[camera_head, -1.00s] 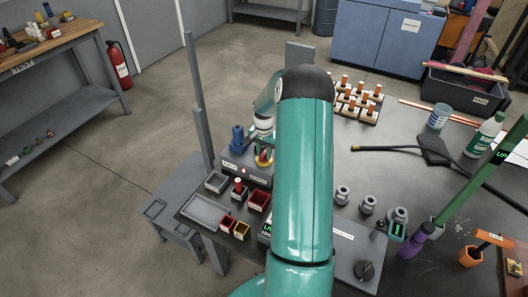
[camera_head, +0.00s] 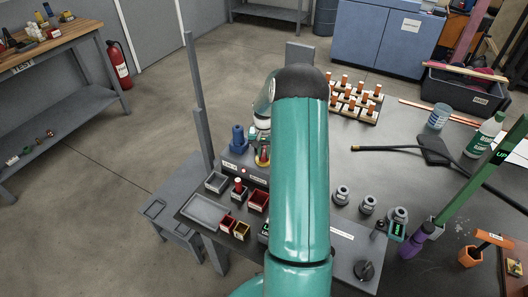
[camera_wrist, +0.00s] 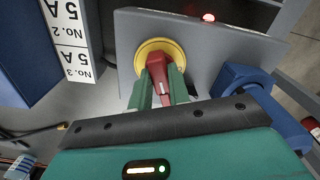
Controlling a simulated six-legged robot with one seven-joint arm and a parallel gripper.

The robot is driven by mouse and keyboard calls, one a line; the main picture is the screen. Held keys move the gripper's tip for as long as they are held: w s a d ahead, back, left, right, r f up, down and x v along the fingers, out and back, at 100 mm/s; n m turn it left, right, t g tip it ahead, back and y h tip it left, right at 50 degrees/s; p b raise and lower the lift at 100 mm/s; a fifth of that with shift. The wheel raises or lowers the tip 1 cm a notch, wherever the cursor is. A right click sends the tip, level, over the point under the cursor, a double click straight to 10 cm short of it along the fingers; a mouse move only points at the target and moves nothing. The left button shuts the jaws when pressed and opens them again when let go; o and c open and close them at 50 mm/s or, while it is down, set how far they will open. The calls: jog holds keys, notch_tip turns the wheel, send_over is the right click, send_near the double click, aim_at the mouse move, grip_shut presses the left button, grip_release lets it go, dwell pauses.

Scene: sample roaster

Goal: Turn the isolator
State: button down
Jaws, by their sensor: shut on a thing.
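The isolator has a red handle (camera_wrist: 157,66) on a round yellow plate (camera_wrist: 147,50), mounted on the face of a grey box (camera_wrist: 200,52) in the wrist view. My gripper (camera_wrist: 162,92) has its two green fingers on either side of the red handle and is shut on it. The handle's lower part is between the fingers. In the head view my teal arm hides most of my gripper, and only a bit of the yellow plate (camera_head: 259,161) shows.
A blue fitting (camera_wrist: 252,105) stands close beside the gripper; it shows in the head view too (camera_head: 238,139). A small red lamp (camera_wrist: 208,17) is on the box. Small trays (camera_head: 207,209) stand in front of the box. Grey weights (camera_head: 342,195) are right of my arm.

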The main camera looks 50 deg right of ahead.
aim_at(264, 153)
jog(key=n, duration=1.3)
jog(key=shift+n, duration=0.3)
dwell(0.3)
jog(key=c, duration=1.3)
grip_release()
jog(key=shift+r, duration=0.1)
notch_tip(264, 153, up, 14)
jog(key=shift+f, duration=0.15)
